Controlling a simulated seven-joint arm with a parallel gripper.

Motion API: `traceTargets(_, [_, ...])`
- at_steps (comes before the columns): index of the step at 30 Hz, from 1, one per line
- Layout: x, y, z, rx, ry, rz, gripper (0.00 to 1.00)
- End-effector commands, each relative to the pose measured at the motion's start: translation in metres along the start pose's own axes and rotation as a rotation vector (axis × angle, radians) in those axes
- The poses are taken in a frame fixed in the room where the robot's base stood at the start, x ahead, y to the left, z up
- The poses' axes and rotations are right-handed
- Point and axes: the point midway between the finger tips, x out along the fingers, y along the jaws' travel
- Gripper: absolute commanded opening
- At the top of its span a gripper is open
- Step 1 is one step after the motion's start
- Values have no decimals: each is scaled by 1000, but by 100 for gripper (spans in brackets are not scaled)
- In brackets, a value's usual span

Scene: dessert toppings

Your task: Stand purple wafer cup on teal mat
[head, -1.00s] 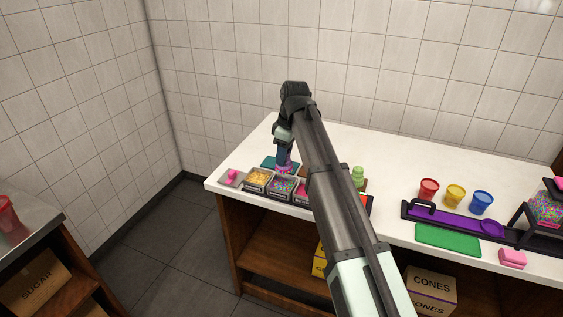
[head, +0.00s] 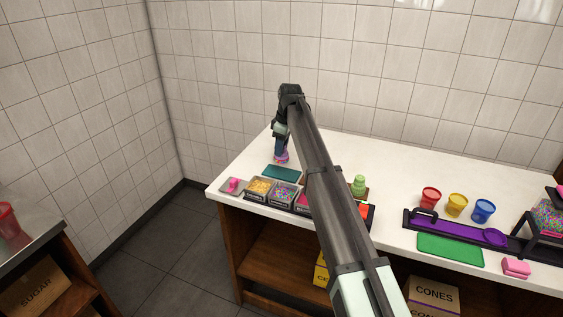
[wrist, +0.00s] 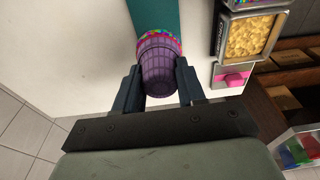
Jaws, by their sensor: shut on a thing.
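My gripper (wrist: 158,88) is shut on the purple wafer cup (wrist: 157,68), with a finger on each side of it. The cup is ribbed, with a band of coloured sprinkles around its wider end. That wider end points away from my palm. In the head view the cup (head: 281,159) hangs below my gripper (head: 281,151), sprinkled end lowest, just behind the teal mat (head: 280,172). The mat lies flat and bare on the white counter. It also shows in the wrist view (wrist: 152,14), beyond the cup. I cannot tell if the cup touches the counter.
Topping trays (head: 259,188) and a grey tray with a pink block (head: 234,185) stand along the front edge. A green stacked piece (head: 359,185) is right of my arm. Red, yellow and blue cups (head: 457,204) stand farther right. The counter behind the mat is clear.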

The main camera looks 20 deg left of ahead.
Motion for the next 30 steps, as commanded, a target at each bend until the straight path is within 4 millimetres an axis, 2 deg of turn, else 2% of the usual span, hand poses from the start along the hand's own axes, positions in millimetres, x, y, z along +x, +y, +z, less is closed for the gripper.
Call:
traceTargets(3, [17,-1,3,0,-1,-1,22])
traceTargets(8, [27,0,4,0,0,0,22])
traceTargets(15, [54,0,8,1,-1,0,22])
traceTargets(29, [61,0,9,1,0,0,22])
traceTargets(30, [60,0,9,0,0,0,43])
